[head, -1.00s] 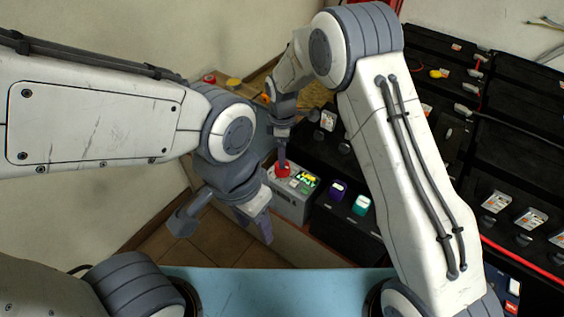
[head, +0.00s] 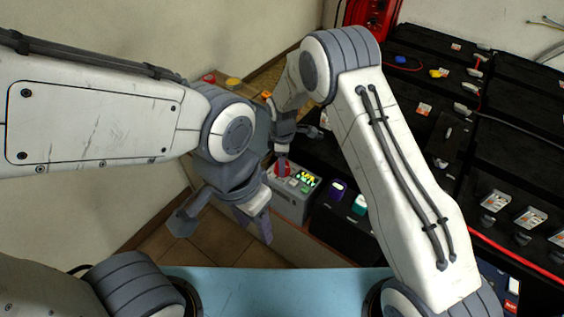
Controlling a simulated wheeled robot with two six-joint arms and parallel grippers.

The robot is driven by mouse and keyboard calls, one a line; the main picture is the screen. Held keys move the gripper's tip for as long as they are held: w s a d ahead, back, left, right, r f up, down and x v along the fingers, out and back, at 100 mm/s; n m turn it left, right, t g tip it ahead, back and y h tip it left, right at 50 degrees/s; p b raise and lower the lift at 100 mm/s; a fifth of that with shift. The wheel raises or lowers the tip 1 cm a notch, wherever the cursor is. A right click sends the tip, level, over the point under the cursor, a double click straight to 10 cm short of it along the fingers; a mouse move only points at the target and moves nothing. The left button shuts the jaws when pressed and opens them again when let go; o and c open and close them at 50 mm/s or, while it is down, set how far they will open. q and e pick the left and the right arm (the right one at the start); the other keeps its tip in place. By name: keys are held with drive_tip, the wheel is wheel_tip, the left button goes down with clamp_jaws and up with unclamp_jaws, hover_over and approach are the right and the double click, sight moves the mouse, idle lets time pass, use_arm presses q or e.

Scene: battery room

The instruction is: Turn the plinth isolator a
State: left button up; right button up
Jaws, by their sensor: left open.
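A red knob (head: 283,171), which looks like the isolator, sits on top of a small grey box (head: 292,204) with a lit green-yellow display (head: 307,180). My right gripper (head: 282,160) points down at the red knob, and a finger overlaps it in the head view. The knob is partly hidden, and I cannot tell whether the jaws are closed on it. My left gripper (head: 224,222) is open and empty, with its fingers spread apart to the left of the grey box, over the floor.
Black battery blocks (head: 510,150) with terminals and a red cable (head: 520,259) fill the right side. A purple cap (head: 337,189) and a teal cap (head: 360,204) stand right of the grey box. Red and yellow buttons (head: 232,83) lie beyond. Tiled floor (head: 185,245) is open below.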

drive_tip(key=shift+m, duration=0.4)
drive_tip(key=m, duration=0.3)
drive_tip(key=shift+m+p, duration=0.3)
drive_tip(key=shift+m, duration=0.1)
drive_tip(key=m, duration=0.4)
drive_tip(key=shift+m, duration=0.3)
drive_tip(key=m, duration=0.8)
drive_tip(key=shift+w+m, duration=0.1)
drive_tip(key=shift+m, duration=0.2)
drive_tip(key=o, duration=1.4)
drive_tip(key=shift+c, duration=0.2)
